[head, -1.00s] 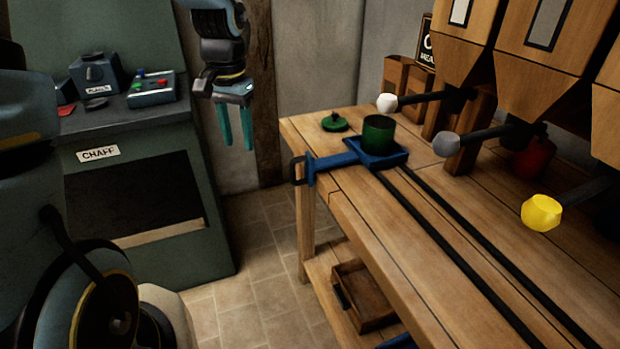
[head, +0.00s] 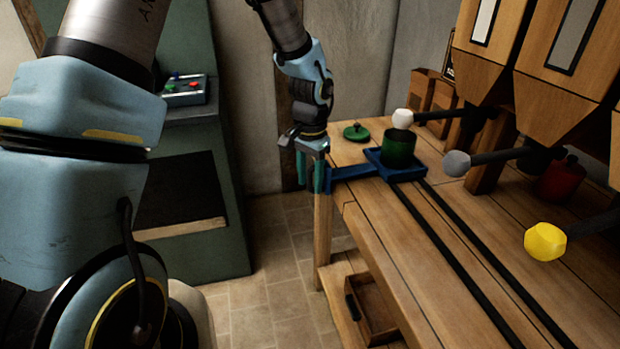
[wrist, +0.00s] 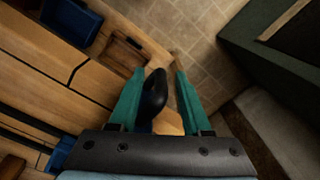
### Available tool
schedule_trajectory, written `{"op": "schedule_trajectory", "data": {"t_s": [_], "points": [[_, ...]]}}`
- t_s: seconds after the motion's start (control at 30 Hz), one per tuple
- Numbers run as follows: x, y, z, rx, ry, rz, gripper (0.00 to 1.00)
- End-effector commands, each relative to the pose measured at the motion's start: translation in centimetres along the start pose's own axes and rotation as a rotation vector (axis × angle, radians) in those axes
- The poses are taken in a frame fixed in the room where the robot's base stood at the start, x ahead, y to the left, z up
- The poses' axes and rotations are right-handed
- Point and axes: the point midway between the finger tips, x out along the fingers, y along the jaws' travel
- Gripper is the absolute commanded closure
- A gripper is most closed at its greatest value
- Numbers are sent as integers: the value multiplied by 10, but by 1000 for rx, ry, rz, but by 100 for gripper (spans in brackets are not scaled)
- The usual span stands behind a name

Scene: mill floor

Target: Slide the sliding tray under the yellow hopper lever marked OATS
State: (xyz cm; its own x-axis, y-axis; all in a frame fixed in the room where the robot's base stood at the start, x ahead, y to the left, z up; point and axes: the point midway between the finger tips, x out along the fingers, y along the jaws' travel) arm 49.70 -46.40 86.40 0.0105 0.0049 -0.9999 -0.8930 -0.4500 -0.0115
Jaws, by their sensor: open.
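The blue sliding tray (head: 372,158) sits at the left end of two dark rails on the wooden bench, with a green canister (head: 398,148) standing on it. Its blue arm (head: 350,172) reaches left past the bench edge. My gripper (head: 311,180) points down at the outer end of that arm and covers the handle. In the wrist view, a dark handle (wrist: 154,92) lies between the two open teal fingers, nearer the left one. The yellow lever knob (head: 545,242) hangs over the rails at right; no OATS mark is readable.
A green lid (head: 356,132) and red canister (head: 562,180) are on the bench. The rails (head: 470,270) look clear. An open wooden box (head: 375,310) is on the lower shelf.

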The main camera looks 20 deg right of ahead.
Motion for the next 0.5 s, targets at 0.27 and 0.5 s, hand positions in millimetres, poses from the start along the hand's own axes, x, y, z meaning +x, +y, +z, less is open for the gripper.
{"op": "schedule_trajectory", "data": {"t_s": [0.27,0.5], "points": [[5,0,0,0,0,0,52],[5,0,0,0,0,0,70]]}}
